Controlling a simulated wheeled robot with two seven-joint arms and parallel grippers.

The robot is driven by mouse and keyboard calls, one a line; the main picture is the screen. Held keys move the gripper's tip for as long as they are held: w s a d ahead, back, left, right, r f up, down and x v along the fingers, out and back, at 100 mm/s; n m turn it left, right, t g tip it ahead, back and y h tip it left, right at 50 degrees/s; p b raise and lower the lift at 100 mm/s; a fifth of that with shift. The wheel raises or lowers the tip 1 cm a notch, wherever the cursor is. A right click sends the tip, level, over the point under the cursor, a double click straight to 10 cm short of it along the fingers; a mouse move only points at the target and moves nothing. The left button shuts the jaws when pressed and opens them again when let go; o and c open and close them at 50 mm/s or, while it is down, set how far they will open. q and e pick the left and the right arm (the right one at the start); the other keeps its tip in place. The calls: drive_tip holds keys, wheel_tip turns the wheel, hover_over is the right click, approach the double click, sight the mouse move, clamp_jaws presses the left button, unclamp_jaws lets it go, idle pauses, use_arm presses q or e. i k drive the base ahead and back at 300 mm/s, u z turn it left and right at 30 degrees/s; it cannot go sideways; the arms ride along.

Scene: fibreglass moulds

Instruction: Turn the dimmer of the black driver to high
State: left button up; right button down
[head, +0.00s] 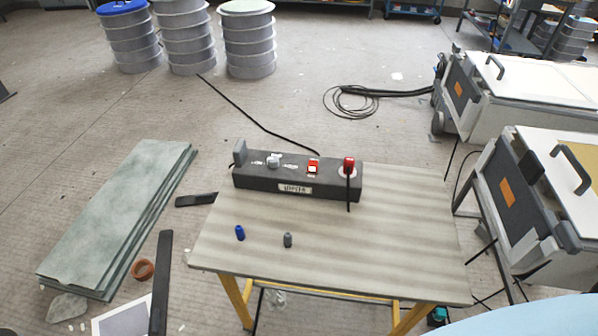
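The black driver (262,183) is a long dark box lying across the back of the table, with a white label on its front. On its top, from the left, are an upright grey part (240,152), a pale grey knob (273,162) with small white markings beside it, a red switch (313,167) with a bright face, and a red part (349,163) on a pale disc with a dark strip running down from it. The markings are too small to read, so I cannot tell the dimmer's setting. Neither of my grippers is in view.
A blue bottle-like piece (240,233) and a grey one (288,240) stand on the table (380,250), otherwise clear in front. A cable (250,118) runs behind the driver. Grey-green sheets (120,215) lie left; white-topped machines (540,190) stand right.

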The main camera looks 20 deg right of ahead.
sight(273, 162)
drive_tip(key=z, duration=0.45)
drive_tip(key=k, duration=1.05)
drive_tip(key=u, duration=0.55)
drive_tip(key=i, duration=1.25)
drive_tip(key=z, duration=0.1)
